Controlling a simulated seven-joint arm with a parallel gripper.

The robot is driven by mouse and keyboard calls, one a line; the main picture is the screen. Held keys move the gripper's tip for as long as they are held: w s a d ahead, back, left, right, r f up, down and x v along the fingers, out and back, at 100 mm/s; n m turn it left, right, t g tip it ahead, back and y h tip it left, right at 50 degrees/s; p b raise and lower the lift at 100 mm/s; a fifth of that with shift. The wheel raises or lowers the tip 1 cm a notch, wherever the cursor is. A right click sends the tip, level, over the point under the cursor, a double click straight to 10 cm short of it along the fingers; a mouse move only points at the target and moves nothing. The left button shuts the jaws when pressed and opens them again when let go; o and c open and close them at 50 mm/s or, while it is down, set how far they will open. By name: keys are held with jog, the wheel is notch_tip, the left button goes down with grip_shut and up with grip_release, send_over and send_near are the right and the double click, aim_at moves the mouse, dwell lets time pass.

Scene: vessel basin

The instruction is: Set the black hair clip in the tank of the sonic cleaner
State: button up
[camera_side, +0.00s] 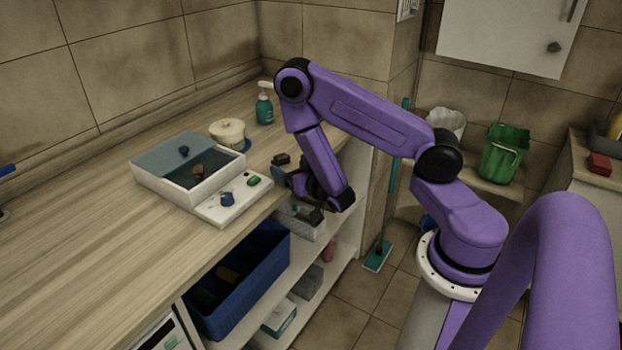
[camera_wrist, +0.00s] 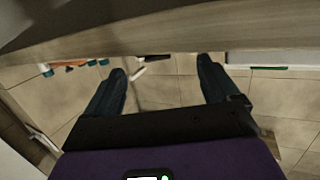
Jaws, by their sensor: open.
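The sonic cleaner (camera_side: 176,189) is a white box on the counter. Its tank (camera_side: 216,166) is open and dark inside, with a small brown item (camera_side: 198,171) in it. A blue-grey lid (camera_side: 172,151) with a dark knob covers the left part. A small black thing (camera_side: 281,159) on the counter, right of the cleaner, may be the black hair clip; it is too small to be sure. My gripper (camera_side: 296,192) is at the counter's front edge, close to that black thing. In the wrist view my gripper (camera_wrist: 160,68) is open, with nothing between its fingers and no clip visible.
A panel with a blue knob (camera_side: 227,199) and green button (camera_side: 254,181) fronts the cleaner. A white tub (camera_side: 227,131) and teal pump bottle (camera_side: 264,108) stand behind. A blue crate (camera_side: 240,285) sits below the counter.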

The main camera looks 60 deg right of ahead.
jog(key=shift+v, duration=4.25)
jog(key=s+a+n+g+y, duration=0.3)
jog(key=a+g+y, duration=0.15)
jog(key=a, duration=0.55)
jog(key=s+a+n+g+y, duration=0.3)
jog(key=a+g+y, duration=0.15)
jog(key=a, duration=0.45)
jog(key=s+d+r+n+g+h, duration=0.1)
jog(key=s+d+r+n+g, duration=0.2)
jog(key=s+r+n, duration=0.2)
jog(key=s+d+r+n+g, duration=0.2)
jog(key=s+r+n, duration=0.3)
jog(key=s, duration=0.4)
jog(key=shift+s+d+n+g+h, duration=0.25)
jog(key=shift+d+n+g+h, duration=0.15)
jog(key=shift+n, duration=0.1)
jog(key=shift+d+r, duration=0.25)
jog(key=shift+d, duration=0.2)
